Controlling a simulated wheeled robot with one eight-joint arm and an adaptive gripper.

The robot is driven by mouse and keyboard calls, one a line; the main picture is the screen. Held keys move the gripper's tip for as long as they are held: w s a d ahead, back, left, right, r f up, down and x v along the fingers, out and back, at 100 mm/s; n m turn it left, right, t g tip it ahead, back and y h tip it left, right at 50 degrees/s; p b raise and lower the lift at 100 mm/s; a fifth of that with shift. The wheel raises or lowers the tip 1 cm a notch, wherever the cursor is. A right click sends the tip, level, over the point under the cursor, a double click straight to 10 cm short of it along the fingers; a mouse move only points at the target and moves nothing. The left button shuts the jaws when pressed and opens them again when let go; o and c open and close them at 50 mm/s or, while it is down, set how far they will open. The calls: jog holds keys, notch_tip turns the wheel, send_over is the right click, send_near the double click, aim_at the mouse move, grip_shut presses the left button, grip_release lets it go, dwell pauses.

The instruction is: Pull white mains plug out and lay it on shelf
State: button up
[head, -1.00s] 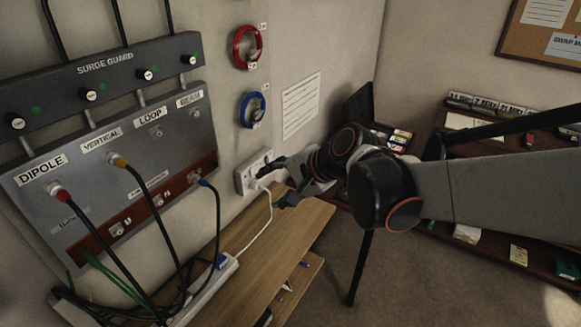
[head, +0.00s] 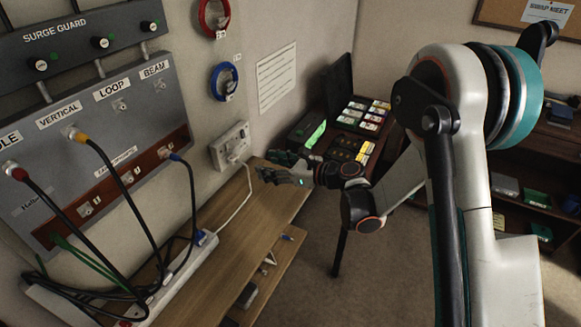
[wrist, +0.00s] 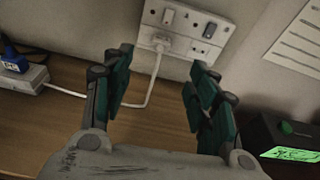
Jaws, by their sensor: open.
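The white mains plug (wrist: 161,45) sits in the left socket of the white double wall socket (wrist: 185,28). Its white cord hangs down and runs left along the shelf to a power strip. In the head view the plug (head: 236,155) shows small on the socket plate (head: 229,142). My gripper (wrist: 156,88) is open and empty, its two fingers apart with the plug beyond them, roughly between them in the wrist view. In the head view my gripper (head: 268,167) is over the wooden shelf (head: 220,218), to the right of the plug and apart from it.
A white power strip (head: 205,243) with cables lies at the shelf's left. The antenna panel (head: 95,150) is on the wall to the left. A dark device with a green screen (wrist: 290,150) stands right of my gripper. The shelf below the socket is mostly bare.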

aim_at(238, 160)
jog(key=b+x, duration=0.1)
jog(key=x, duration=0.6)
jog(key=b+x, duration=0.2)
jog(key=x, duration=0.4)
jog(key=shift+w+a+f+b, duration=0.25)
jog(key=shift+a+f+b, duration=0.05)
jog(key=c, duration=1.1)
